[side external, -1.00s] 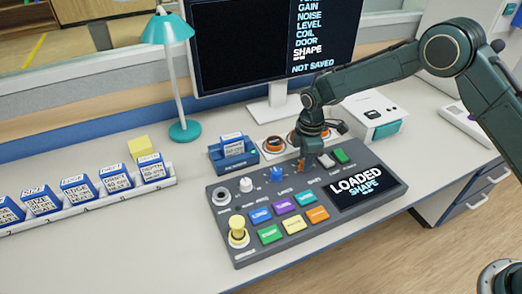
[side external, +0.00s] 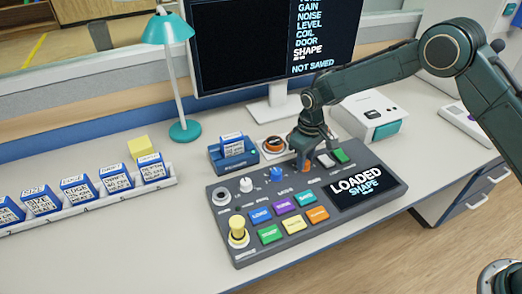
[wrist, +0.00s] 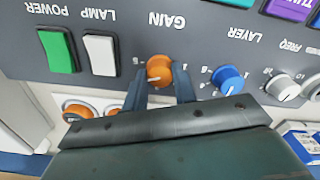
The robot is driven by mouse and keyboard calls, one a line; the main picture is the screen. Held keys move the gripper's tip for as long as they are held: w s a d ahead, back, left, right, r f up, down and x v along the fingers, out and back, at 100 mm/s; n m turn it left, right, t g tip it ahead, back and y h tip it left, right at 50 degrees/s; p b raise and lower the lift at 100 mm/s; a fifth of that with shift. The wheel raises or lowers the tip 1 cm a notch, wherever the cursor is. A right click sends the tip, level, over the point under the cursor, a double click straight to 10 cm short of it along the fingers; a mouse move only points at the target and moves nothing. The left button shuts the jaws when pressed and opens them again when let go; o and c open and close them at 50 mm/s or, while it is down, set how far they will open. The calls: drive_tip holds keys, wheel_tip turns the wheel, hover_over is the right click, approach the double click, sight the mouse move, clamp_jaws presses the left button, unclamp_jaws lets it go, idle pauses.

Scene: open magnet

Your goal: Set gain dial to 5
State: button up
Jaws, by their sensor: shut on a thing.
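The orange gain dial (wrist: 159,72) sits on the grey console (side external: 226,240), between the blue layer dial (wrist: 229,79) and the white lamp switch (wrist: 100,55). My gripper (wrist: 160,78) is over the gain dial, with its two fingers closed on the dial's sides. In the side external view my gripper (side external: 303,165) covers most of the dial. The GAIN label shows upside down in the wrist view. The number the dial points to cannot be read. The console screen (side external: 362,186) reads LOADED SHAPE.
A green power switch (wrist: 58,50) stands beside the lamp switch. Coloured buttons (side external: 269,234) and a yellow plunger (side external: 238,230) are on the console. A blue cartridge holder (side external: 246,160) is behind it. The monitor (side external: 240,50) lists GAIN and SHAPE, with NOT SAVED below.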

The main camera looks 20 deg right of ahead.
drive_tip(key=m, duration=0.6)
idle(0.6)
drive_tip(key=o, duration=1)
drive_tip(key=shift+r, duration=0.1)
wheel_tip(320, 180, up, 14)
idle(0.4)
